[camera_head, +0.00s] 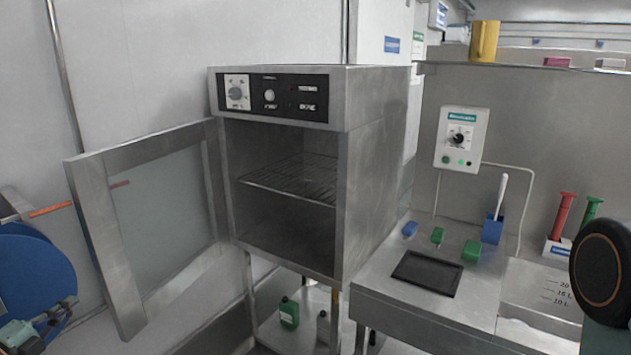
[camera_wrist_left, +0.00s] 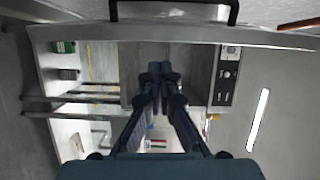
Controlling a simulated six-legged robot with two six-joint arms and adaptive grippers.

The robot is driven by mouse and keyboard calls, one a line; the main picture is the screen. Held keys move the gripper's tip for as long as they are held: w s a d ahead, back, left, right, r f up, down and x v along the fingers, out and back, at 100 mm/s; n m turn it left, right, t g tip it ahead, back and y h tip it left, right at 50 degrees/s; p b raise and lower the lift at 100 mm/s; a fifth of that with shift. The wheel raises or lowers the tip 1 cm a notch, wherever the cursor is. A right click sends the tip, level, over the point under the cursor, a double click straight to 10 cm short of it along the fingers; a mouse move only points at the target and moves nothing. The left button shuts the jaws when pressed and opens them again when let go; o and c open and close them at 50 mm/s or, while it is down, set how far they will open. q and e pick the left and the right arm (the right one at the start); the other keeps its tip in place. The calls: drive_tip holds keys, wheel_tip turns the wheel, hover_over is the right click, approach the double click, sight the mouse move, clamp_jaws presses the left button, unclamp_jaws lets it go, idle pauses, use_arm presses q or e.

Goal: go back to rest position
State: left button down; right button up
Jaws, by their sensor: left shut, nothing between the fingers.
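The steel oven cabinet (camera_head: 380,160) stands in the middle of the head view. Its glass-paned door (camera_head: 92,215) is swung wide open to the left. A wire rack (camera_head: 295,178) sits inside the oven, with nothing seen on it. My left gripper is shut and empty in the left wrist view (camera_wrist_left: 160,72), with its dark fingers together. In that view, the oven's control panel (camera_wrist_left: 228,72) lies beyond the fingers, and a dark handle (camera_wrist_left: 174,18) shows near the top. My right gripper is not seen.
Right of the oven, a steel counter (camera_head: 400,305) carries a black tray (camera_head: 427,272), a blue holder (camera_head: 493,229) and small green items. A white control box (camera_head: 461,139) hangs above. The open door takes up room at left.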

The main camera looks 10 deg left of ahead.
use_arm(q)
drive_tip(key=s+d+f+n+g+b, duration=0.3)
drive_tip(key=d+f+n+g, duration=0.2)
drive_tip(key=d+f+n, duration=0.55)
drive_tip(key=s+d+f+n+g+b, duration=0.2)
drive_tip(key=s+d+f+n+g, duration=0.15)
drive_tip(key=d+f+n, duration=0.7)
drive_tip(key=s+d+f+m+g+b, duration=0.1)
drive_tip(key=s+d+f+g+b, duration=0.3)
drive_tip(key=s+d, duration=0.6)
drive_tip(key=s+d+f+m+g+b, duration=0.1)
drive_tip(key=s+d+f+g+b, duration=0.4)
drive_tip(key=s+d, duration=0.5)
drive_tip(key=s+f+b, duration=0.1)
drive_tip(key=s+b, duration=0.1)
drive_tip(key=s, duration=0.1)
drive_tip(key=shift+s+f+m, duration=0.35)
drive_tip(key=shift+s+m, duration=0.05)
drive_tip(key=shift+d, duration=0.1)
drive_tip(key=shift+w+d, duration=0.15)
drive_tip(key=shift+w, duration=0.05)
